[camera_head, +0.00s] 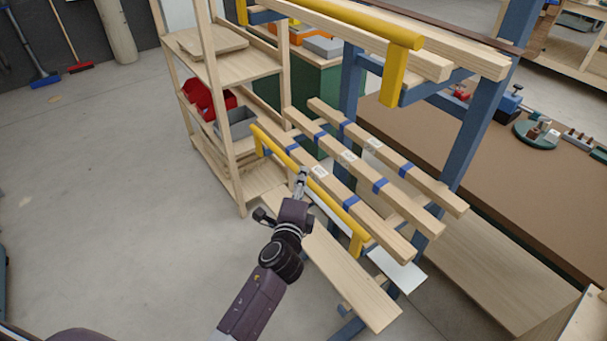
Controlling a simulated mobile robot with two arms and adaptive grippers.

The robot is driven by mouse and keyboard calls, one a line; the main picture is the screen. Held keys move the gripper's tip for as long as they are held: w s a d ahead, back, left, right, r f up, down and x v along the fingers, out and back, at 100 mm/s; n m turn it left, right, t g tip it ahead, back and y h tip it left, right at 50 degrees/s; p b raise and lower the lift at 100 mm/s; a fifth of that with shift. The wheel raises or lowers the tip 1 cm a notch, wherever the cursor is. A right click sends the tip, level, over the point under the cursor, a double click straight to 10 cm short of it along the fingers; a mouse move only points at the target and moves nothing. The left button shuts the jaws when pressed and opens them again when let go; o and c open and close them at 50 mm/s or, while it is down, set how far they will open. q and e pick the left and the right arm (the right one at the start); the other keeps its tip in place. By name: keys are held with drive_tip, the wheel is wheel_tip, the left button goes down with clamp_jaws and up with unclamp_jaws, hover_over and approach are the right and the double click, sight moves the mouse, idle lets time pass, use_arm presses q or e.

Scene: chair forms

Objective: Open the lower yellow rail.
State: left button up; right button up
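The lower yellow rail (338,209) runs slantwise along the front of the lower tier of wooden beams on a blue frame. Its near end has a yellow post pointing down, and its far end has another. My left gripper (303,176) is at about the middle of this rail, its fingertips at or against it. The fingers look narrow and close together; whether they are closed around the rail cannot be made out. The upper yellow rail (350,20) sits on the higher tier of beams. My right gripper is not in view.
Wooden beams with blue bands (390,193) lie behind the lower rail. A wooden shelf (238,68) with red and grey bins stands left of the rack. A plank (345,272) lies below the rail. The concrete floor (110,190) at left is clear.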

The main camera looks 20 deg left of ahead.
use_arm(q)
drive_tip(key=shift+w+a+f, duration=0.1)
drive_tip(key=shift+w+f, duration=0.05)
drive_tip(key=shift+w, duration=0.55)
drive_tip(key=shift+w+a+f, duration=0.1)
drive_tip(key=shift+w, duration=0.6)
drive_tip(key=shift+c, duration=0.3)
clamp_jaws()
